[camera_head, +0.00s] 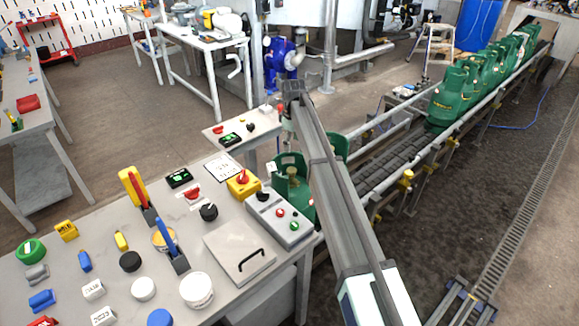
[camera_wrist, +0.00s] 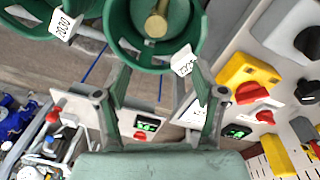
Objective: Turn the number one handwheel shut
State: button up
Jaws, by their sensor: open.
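No handwheel that I can identify as number one shows clearly in either view. My gripper (camera_head: 290,98) is at the far end of the arm in the head view, above the small side table. In the wrist view my gripper (camera_wrist: 155,76) has its two fingers spread apart with nothing between them. A green gas cylinder (camera_head: 293,182) stands beside the workbench. In the wrist view a green collar (camera_wrist: 124,36) surrounds a brass-coloured valve (camera_wrist: 157,20), beyond the fingertips. A white tag (camera_wrist: 183,60) hangs at the collar's rim, near the right finger.
The conveyor (camera_head: 392,158) runs to the back right and carries several green cylinders (camera_head: 455,95). The workbench (camera_head: 110,215) is crowded with knobs, levers and a control box (camera_head: 280,218). The side table (camera_head: 258,126) holds a black display box (camera_head: 230,140). A blue pump (camera_head: 279,54) stands behind.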

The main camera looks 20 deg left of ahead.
aim_at(290, 169)
notch_tip(290, 169, up, 3)
jog(key=w+a+n, duration=0.2)
jog(key=w, duration=0.1)
jog(key=f+n+p, duration=0.1)
jog(key=f, duration=0.5)
jog(key=f+n+p, duration=0.1)
jog(key=f+p, duration=0.1)
jog(key=f, duration=0.4)
jog(key=s+f+n+p, duration=0.1)
jog(key=f+p, duration=0.1)
jog(key=f, duration=0.3)
jog(key=shift+s+d+f+g+h, duration=0.1)
jog(key=shift+d+f+g+h, duration=0.2)
jog(key=shift+d+f+g, duration=0.1)
jog(key=c, duration=1.1)
